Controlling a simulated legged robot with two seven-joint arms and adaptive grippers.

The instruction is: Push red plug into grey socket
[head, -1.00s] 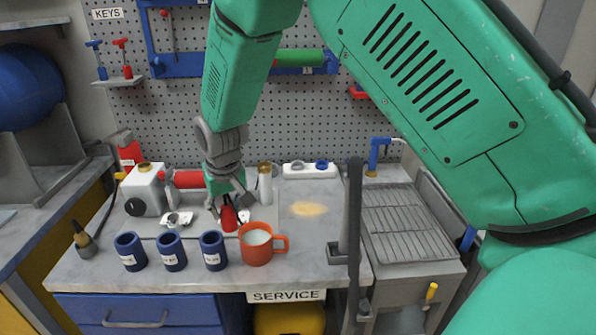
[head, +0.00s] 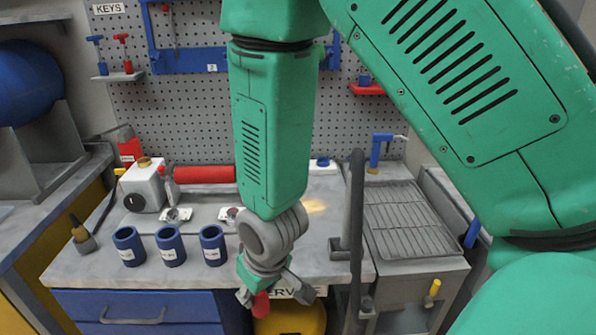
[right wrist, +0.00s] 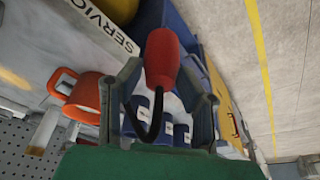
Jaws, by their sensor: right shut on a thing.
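My right gripper (head: 270,292) is in front of the counter, near its front edge by the service sign. It is shut on the red plug (head: 261,305), whose red end points down in the head view. In the right wrist view the red plug (right wrist: 162,60) stands out between the fingers (right wrist: 166,92), with a black curved part (right wrist: 148,122) below it. I cannot make out a grey socket for certain. Two small pale fittings, one on the left (head: 176,214) and one partly behind my arm (head: 231,213), lie on the counter. My left gripper is not in view.
Three blue cups (head: 170,247) stand along the counter's front edge. An orange mug (right wrist: 88,92) shows in the right wrist view; my arm hides it in the head view. A white canister (head: 143,188) stands behind the cups. A wire rack (head: 402,218) is at right.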

